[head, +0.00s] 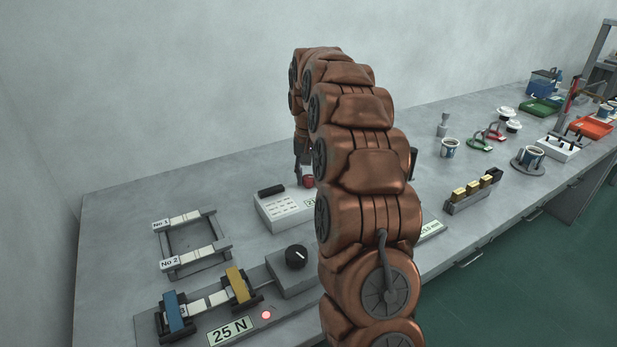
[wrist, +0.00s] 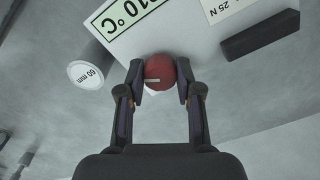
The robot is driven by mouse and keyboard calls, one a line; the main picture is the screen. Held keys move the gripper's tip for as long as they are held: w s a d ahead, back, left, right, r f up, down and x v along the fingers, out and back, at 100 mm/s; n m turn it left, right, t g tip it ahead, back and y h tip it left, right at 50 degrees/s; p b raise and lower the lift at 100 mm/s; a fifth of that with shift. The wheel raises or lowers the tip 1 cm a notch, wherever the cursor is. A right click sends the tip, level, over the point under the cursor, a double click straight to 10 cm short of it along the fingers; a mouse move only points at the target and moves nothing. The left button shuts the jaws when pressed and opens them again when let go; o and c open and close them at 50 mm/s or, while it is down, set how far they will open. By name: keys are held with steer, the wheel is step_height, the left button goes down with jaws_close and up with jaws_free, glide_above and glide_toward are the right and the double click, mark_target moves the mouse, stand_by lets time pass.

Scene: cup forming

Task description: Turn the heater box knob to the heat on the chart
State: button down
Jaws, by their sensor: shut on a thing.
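The heater box (head: 270,217) is a pale box left of my arm in the head view, with a red knob (head: 308,182) at its back right. In the wrist view, my gripper (wrist: 164,82) is shut on the red knob (wrist: 159,68), one finger on each side. A pale line marks the knob. Beside it a green-edged label (wrist: 122,16) reads "10 °C", its left end cut off. The chart (head: 282,207) looks like small printed lines on the pale surface, too small to read; the wrist view shows only "25 N" of its text.
A black bar (head: 271,190) lies at the box's back left. A black knob (head: 296,256) on a grey block and a "25 N" sign (head: 229,331) are in front. A round "60 mm" piece (wrist: 86,74) is near the gripper. My arm hides the bench's middle.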

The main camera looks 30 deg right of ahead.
mark_target(309, 177)
stand_by(0.4)
steer(key=c, duration=0.8)
jaws_free()
steer(key=shift+o, duration=0.2)
step_height(309, 177, up, 12)
stand_by(0.8)
